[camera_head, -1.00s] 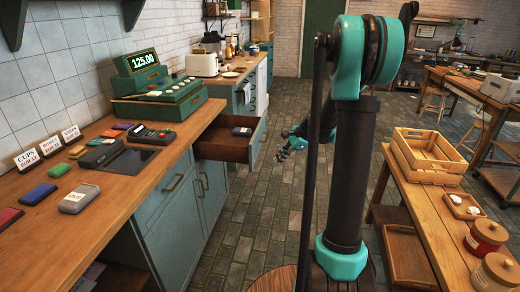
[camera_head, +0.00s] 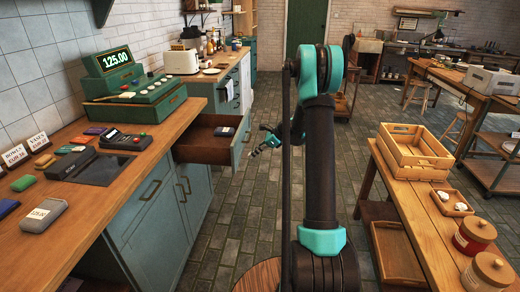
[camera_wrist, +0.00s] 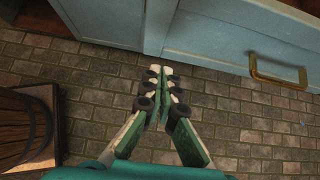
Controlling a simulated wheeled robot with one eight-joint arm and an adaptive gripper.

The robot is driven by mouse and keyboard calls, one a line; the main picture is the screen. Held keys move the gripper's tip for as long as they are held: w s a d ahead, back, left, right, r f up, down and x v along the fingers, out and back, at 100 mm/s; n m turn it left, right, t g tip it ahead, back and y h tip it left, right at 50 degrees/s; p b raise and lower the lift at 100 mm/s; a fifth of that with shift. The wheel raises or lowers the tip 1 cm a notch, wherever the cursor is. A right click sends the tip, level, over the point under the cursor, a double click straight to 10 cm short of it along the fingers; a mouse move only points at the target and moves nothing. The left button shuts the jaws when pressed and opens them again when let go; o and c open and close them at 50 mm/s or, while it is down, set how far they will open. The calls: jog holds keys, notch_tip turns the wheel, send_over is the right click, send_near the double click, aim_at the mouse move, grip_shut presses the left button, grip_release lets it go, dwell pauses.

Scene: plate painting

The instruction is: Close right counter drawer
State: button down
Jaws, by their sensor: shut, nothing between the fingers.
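The right counter drawer (camera_head: 208,143) is pulled out from the counter below the green cash register. Its inside is brown wood, and a small dark item (camera_head: 224,131) lies in it. Its teal front (camera_head: 242,141) faces right, toward my gripper (camera_head: 266,141), which is just right of it with a small gap. In the wrist view my gripper (camera_wrist: 160,82) has its fingertips together, with nothing between them, above the brick floor. The teal drawer front (camera_wrist: 225,42) with its brass handle (camera_wrist: 277,70) is at the upper right there, apart from the fingers.
The wooden counter (camera_head: 120,180) runs along the left with a cash register (camera_head: 135,85) and card terminal (camera_head: 125,140). A side table (camera_head: 430,215) with a wooden crate (camera_head: 412,150) stands on the right.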

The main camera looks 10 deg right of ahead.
aim_at(179, 150)
jog(key=a, duration=0.1)
jog(key=w+a+f, duration=0.1)
jog(key=a, duration=0.2)
jog(key=shift+w+a+f, duration=0.15)
jog(key=shift+a+f, duration=0.1)
jog(key=shift+f, duration=0.05)
jog(key=shift+w+a, duration=0.15)
jog(key=shift+a, duration=0.3)
jog(key=w+a, duration=0.3)
jog(key=a, duration=0.7)
jog(key=w+a, duration=0.3)
jog(key=a, duration=0.6)
jog(key=w+a, duration=0.3)
jog(key=a, duration=0.7)
jog(key=shift+w+a, duration=0.3)
jog(key=shift+w, duration=0.05)
jog(key=shift+a, duration=0.2)
jog(key=shift+a+r, duration=0.1)
